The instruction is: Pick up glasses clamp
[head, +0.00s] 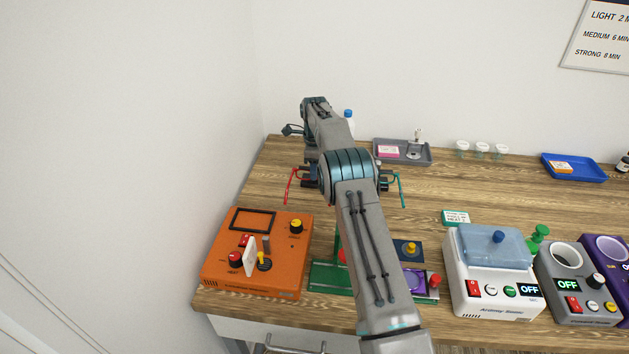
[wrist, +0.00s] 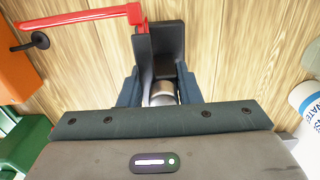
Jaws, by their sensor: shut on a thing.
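The glasses clamp shows in the wrist view as a red arm (wrist: 85,20) joined to a dark block (wrist: 167,50). A short black rod with a round end (wrist: 38,41) hangs off the red arm. In the wrist view my gripper (wrist: 160,88) is shut on the dark block, with a finger on each side. In the head view a red arm (head: 290,186) shows left of my arm and a green arm (head: 401,190) right of it; both seem part of the clamp. My arm hides its middle and my gripper there. I cannot tell whether it touches the table.
An orange device (head: 262,280) stands at the table's front left, and a green-based stand (head: 328,277) sits beside it, partly behind my arm. White (head: 490,290) and grey (head: 578,308) machines stand at right. A grey tray (head: 425,157) and a blue tray (head: 574,177) lie at the back.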

